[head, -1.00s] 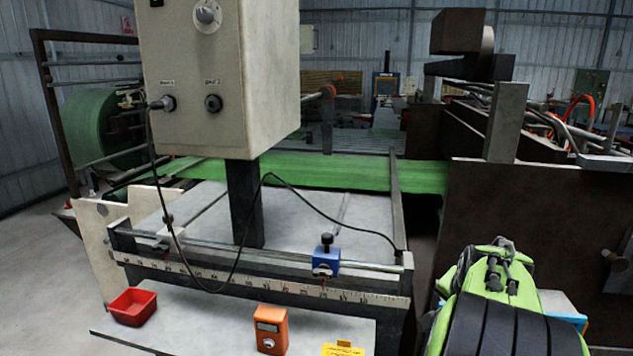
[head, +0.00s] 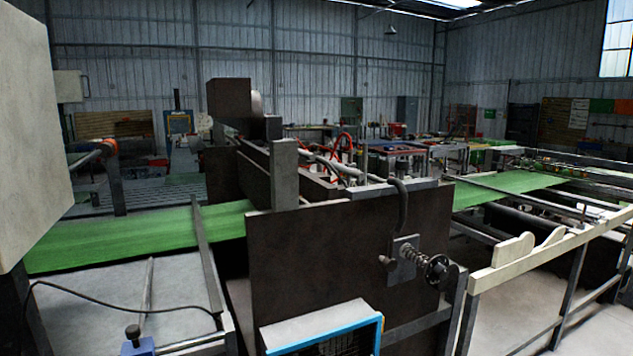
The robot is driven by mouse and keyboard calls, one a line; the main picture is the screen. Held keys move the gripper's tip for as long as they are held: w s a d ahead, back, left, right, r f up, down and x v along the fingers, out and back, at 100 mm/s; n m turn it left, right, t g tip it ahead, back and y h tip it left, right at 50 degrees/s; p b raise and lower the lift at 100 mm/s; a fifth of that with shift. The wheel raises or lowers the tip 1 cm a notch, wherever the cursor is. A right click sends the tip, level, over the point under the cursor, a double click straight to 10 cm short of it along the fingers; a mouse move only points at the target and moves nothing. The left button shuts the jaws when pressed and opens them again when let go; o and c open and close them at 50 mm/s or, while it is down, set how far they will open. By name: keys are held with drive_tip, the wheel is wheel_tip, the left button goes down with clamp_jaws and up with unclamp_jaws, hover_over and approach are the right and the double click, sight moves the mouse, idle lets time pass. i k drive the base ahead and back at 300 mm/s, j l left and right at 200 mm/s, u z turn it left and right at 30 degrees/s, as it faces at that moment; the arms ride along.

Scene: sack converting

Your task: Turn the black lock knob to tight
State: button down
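A black knob (head: 132,332) tops a small blue block (head: 137,347) on the rail at the lower left edge of the head view; the block is cut off by the frame. A black handwheel (head: 437,270) on a spring-wrapped shaft sticks out from a plate on the dark machine side panel, with a smaller dark knob (head: 387,263) to its left. I cannot tell from the picture how tight any of them is. My gripper is not in view.
The dark side panel (head: 330,255) stands ahead. A blue-edged box (head: 320,330) sits low in front of it. A pale rail (head: 545,255) runs along the right. Green web (head: 140,240) crosses at the left. A beige box (head: 30,130) fills the upper left.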

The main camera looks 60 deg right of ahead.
sight(398, 164)
drive_tip(key=z, duration=0.45)
drive_tip(key=i+z, duration=0.1)
drive_tip(key=z, duration=1.25)
drive_tip(key=i+z, duration=0.1)
drive_tip(key=z, duration=0.8)
drive_tip(key=j, duration=0.1)
